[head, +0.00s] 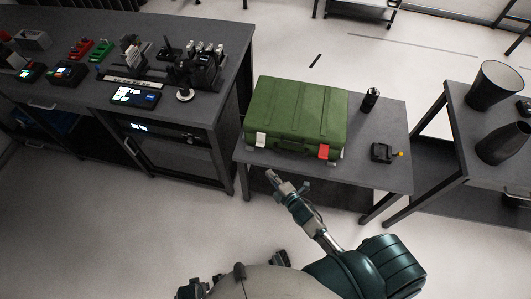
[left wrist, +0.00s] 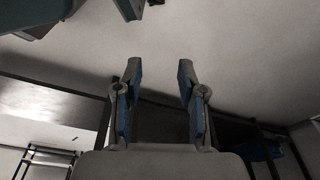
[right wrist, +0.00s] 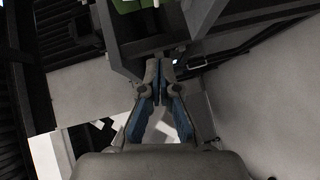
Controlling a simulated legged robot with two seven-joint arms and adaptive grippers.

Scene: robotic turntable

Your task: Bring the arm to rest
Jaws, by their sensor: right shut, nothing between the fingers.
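My right gripper (head: 272,176) is in front of the small grey table (head: 376,180), below its front edge in the head view. Its fingertips are together and empty in the right wrist view (right wrist: 159,68). The right arm reaches up from the lower right. My left gripper (left wrist: 159,72) shows in the left wrist view with its fingers apart and nothing between them. I cannot make it out clearly in the head view.
A green case (head: 295,112) with a red latch lies on the small table, beside a dark cylinder (head: 370,99) and a small black device (head: 382,152). A long workbench (head: 225,95) stands left. Another table (head: 447,112) holding dark vessels stands right. Floor before them is clear.

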